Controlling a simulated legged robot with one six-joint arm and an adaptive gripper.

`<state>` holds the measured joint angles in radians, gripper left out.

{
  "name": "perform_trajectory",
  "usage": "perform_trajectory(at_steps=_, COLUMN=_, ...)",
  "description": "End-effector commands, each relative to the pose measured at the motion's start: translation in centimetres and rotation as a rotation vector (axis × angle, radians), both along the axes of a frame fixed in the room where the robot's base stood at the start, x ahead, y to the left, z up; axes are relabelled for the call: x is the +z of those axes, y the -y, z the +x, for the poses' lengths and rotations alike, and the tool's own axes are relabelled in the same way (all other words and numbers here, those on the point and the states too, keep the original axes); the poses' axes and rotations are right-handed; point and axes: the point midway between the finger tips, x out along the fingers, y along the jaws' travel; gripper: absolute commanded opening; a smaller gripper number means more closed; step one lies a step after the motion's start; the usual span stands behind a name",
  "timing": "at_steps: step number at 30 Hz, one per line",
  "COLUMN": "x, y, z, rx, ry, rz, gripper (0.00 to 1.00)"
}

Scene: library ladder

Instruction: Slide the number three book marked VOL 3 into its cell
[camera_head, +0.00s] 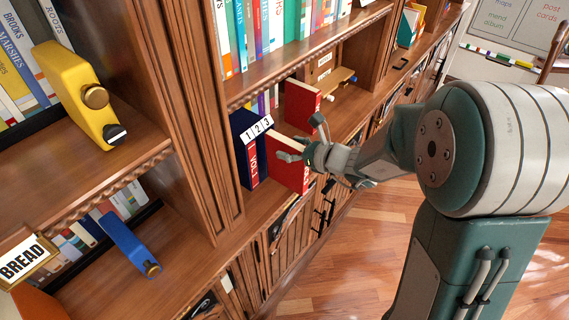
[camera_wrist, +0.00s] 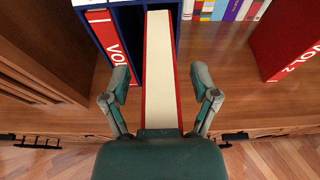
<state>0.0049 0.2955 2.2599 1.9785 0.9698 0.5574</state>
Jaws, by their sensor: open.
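The blue case (camera_head: 239,125) with a 1 2 3 label stands on the shelf. A red VOL 1 book (camera_head: 253,172) fills its left cell; it also shows in the wrist view (camera_wrist: 108,36). The middle cell (camera_wrist: 129,38) looks empty. A red book with cream page edges (camera_head: 290,172), apparently VOL 3, has its far end in the right cell and sticks well out; its spine marking is hidden. My gripper (camera_wrist: 160,84) is open, with one finger on each side of this book (camera_wrist: 160,70) and gaps to both; it also shows in the head view (camera_head: 300,154).
Another red book (camera_head: 301,105), its number looking like 2, stands apart on the shelf to the right of the case (camera_wrist: 290,42). A yellow object (camera_head: 75,85) and a blue object (camera_head: 128,243) sit in the left bays. Bare shelf lies between case and loose book.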

Motion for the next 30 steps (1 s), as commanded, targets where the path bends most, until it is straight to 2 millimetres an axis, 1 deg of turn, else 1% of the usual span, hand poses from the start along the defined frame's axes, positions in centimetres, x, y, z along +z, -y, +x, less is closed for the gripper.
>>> perform_trajectory(at_steps=1, x=-0.4, y=-0.1, z=0.1, rx=0.001, ry=-0.007, rz=-0.001, gripper=0.77)
perform_trajectory(at_steps=7, x=-0.4, y=-0.3, z=0.1, rx=0.0, ry=-0.007, rz=-0.004, gripper=0.77)
perform_trajectory(at_steps=8, x=-0.4, y=-0.4, z=0.1, rx=0.0, ry=-0.006, rz=-0.004, gripper=0.68)
perform_trajectory(at_steps=9, x=-0.4, y=-0.4, z=0.1, rx=0.0, ry=-0.006, rz=-0.004, gripper=0.51)
perform_trajectory(at_steps=11, x=-0.4, y=-0.5, z=0.1, rx=0.0, ry=-0.006, rz=-0.004, gripper=0.24)
perform_trajectory(at_steps=12, x=-0.4, y=-0.5, z=0.1, rx=0.001, ry=-0.005, rz=-0.005, gripper=0.06)
perform_trajectory(at_steps=13, x=-0.4, y=-0.6, z=0.1, rx=0.001, ry=-0.005, rz=-0.005, gripper=0.0)
perform_trajectory(at_steps=25, x=-0.2, y=-0.4, z=0.1, rx=0.001, ry=-0.005, rz=-0.005, gripper=0.0)
perform_trajectory(at_steps=29, x=0.5, y=-0.1, z=-0.1, rx=-0.001, ry=-0.004, rz=-0.004, gripper=0.0)
perform_trajectory(at_steps=30, x=0.9, y=0.0, z=-0.1, rx=-0.001, ry=-0.001, rz=-0.004, gripper=0.0)
